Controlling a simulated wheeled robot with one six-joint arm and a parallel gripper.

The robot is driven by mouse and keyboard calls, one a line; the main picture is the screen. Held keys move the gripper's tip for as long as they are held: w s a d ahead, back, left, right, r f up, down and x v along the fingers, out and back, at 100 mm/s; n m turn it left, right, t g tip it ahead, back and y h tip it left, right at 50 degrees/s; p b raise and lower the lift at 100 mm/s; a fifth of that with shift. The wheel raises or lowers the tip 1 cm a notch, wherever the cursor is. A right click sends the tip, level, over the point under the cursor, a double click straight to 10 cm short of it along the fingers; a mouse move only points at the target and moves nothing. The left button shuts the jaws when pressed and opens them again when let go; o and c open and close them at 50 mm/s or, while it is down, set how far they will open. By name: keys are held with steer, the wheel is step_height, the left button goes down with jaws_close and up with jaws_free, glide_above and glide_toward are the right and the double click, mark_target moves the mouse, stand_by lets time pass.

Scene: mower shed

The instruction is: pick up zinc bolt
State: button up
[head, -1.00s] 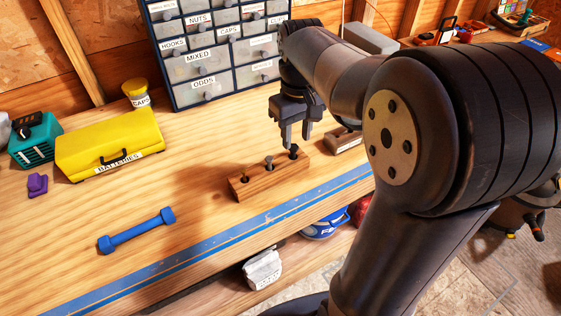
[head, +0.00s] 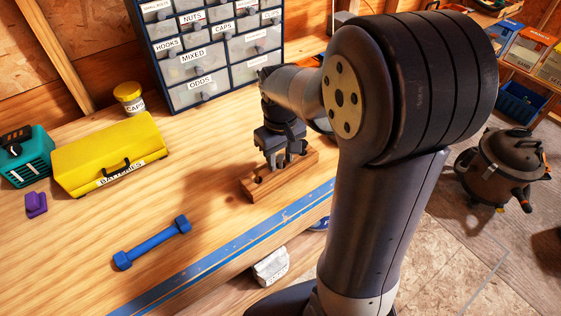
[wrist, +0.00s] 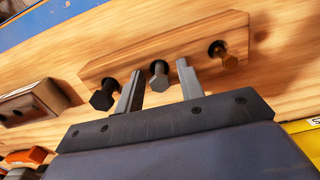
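The zinc bolt (wrist: 158,75) is the grey middle one of three bolts standing in a wooden block (head: 276,187), seen in the wrist view. My gripper (wrist: 160,66) is open, with one finger on each side of its head; small gaps show. In the head view my gripper (head: 281,164) is over the block and largely hides the zinc bolt. A black bolt (wrist: 102,96) stands left of the fingers in the wrist view. A brass-coloured bolt (wrist: 222,54) stands right of them and also shows in the head view (head: 258,176).
A blue dumbbell (head: 152,243), a yellow batteries box (head: 105,155), a teal case (head: 25,158) and a purple item (head: 36,204) are on the bench to the left. A drawer cabinet (head: 200,70) stands behind my gripper.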

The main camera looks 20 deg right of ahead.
jaws_close()
steer(key=shift+r, duration=0.15)
